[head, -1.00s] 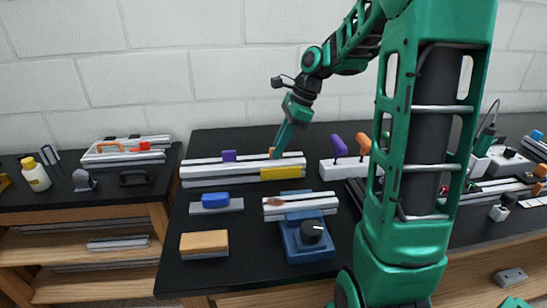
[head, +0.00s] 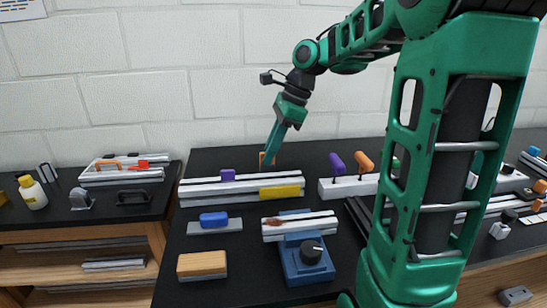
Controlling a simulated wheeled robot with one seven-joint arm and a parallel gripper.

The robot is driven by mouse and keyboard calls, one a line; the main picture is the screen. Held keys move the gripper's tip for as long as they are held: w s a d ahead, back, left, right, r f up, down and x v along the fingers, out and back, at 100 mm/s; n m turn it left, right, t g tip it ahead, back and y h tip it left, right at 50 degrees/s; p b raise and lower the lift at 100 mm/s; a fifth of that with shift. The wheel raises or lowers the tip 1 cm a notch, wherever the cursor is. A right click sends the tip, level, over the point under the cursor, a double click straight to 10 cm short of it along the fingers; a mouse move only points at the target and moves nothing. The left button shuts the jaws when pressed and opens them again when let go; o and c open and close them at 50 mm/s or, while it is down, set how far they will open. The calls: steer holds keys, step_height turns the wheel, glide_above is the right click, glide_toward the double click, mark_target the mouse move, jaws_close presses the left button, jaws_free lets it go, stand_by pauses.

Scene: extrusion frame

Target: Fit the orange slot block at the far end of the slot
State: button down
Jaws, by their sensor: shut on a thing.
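My gripper (head: 268,153) reaches down from the upper right and is shut on the small orange slot block (head: 263,160). The block is upright at the back edge of the grey slotted extrusion (head: 215,188), right of its middle. More of the block shows above the extrusion than before. Whether its foot touches the slot is too small to tell. A purple block (head: 227,175) sits on the extrusion to the left. A yellow block (head: 280,191) is on its front right side.
A white rack with purple and orange handles (head: 349,185) stands right of the extrusion. In front are a blue block on a grey strip (head: 214,221), a wooden-topped block (head: 202,264) and a blue fixture with a black knob (head: 308,260). The black tabletop behind the extrusion is clear.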

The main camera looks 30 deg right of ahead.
steer(key=s+a+r, duration=0.3)
steer(key=a+r, duration=0.1)
steer(key=a, duration=0.2)
steer(key=shift+s+a+r, duration=0.15)
steer(key=shift+s+r, duration=0.05)
steer(key=shift+s, duration=0.1)
steer(key=shift+s, duration=0.1)
